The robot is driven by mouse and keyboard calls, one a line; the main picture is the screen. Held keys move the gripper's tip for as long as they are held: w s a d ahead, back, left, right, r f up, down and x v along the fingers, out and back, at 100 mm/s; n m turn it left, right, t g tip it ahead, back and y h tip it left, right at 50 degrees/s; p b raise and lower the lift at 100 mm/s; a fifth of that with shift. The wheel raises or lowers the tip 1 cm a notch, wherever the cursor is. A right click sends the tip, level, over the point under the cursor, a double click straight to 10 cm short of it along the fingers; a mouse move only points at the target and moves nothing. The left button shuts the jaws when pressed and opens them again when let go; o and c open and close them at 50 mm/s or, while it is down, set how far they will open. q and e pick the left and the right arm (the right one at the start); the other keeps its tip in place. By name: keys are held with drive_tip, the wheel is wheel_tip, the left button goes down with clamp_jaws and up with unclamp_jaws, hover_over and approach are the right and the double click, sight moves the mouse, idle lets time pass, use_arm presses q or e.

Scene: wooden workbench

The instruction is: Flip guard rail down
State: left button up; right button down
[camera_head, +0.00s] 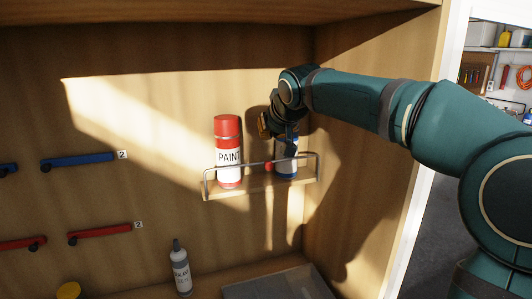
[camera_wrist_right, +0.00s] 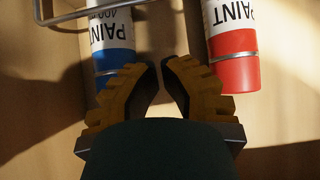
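The wire guard rail (camera_head: 243,165) stands raised along the front of a small wall shelf (camera_head: 262,188), with a red knob (camera_head: 268,166) near its middle. A red paint can (camera_head: 228,127) and a blue paint can (camera_head: 287,170) stand behind it. In the wrist view the rail (camera_wrist_right: 82,14) crosses the label of the blue can (camera_wrist_right: 112,60); the red can (camera_wrist_right: 235,65) is at right. My right gripper (camera_head: 265,126) is above the rail by the blue can's top. Its fingertips (camera_wrist_right: 160,63) are almost together, nothing between them, apart from the rail. My left gripper is out of view.
The cabinet's right wall (camera_head: 355,170) is close beside my right arm. A grey bottle (camera_head: 181,270) and a dark tray (camera_head: 278,286) are below the shelf. Blue (camera_head: 80,159) and red (camera_head: 103,234) handles are on the back panel at left. The space left of the red can is clear.

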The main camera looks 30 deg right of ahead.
sight(267, 164)
drive_tip(key=shift+w+f, duration=0.3)
drive_tip(key=shift+w, duration=0.15)
drive_tip(key=p+x, duration=0.1)
drive_tip(key=x, duration=0.8)
drive_tip(key=shift+w+f, duration=0.1)
drive_tip(key=shift+f, duration=0.15)
drive_tip(key=shift+s+a+f, duration=0.1)
drive_tip(key=shift+s+a, duration=0.05)
drive_tip(key=shift+s, duration=0.45)
drive_tip(key=shift+s+a+f, duration=0.1)
drive_tip(key=shift+s, duration=0.5)
drive_tip(key=shift+s+a+f, duration=0.15)
drive_tip(key=shift+s, duration=0.45)
drive_tip(key=shift+d, duration=0.1)
